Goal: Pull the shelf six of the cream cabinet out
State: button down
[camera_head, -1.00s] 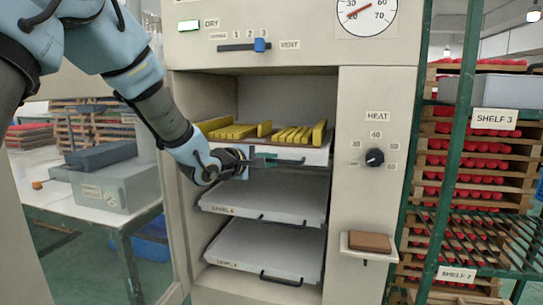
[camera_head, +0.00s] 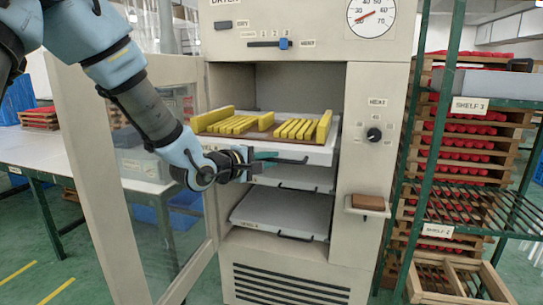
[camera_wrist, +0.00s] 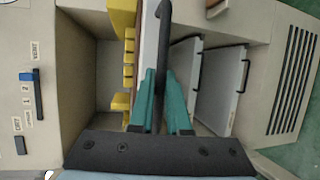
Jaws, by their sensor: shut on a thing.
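The cream cabinet (camera_head: 380,83) stands ahead with its glazed door (camera_head: 92,150) swung open to the left. Its top visible shelf (camera_head: 315,157) is a white drawer-like shelf with a dark handle (camera_head: 292,161), and it juts out of the opening. It bears a brown tray with several yellow bars (camera_head: 243,123). My gripper (camera_head: 262,160), with green fingers, is shut on the handle; the wrist view shows the fingers (camera_wrist: 160,95) around the dark bar (camera_wrist: 162,45). Two white shelves lie below, the lowest (camera_head: 270,212) the clearest. I cannot read a number on the gripped shelf.
A brown block (camera_head: 368,201) rests on a small ledge on the cabinet's right front. A white table (camera_head: 40,147) is behind the open door.

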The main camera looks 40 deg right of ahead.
jog(key=shift+s+a, duration=0.3)
jog(key=shift+a, duration=0.15)
jog(key=c, duration=0.9)
grip_release()
jog(key=b+v, duration=0.1)
jog(key=v, duration=0.9)
jog(key=shift+a, duration=0.4)
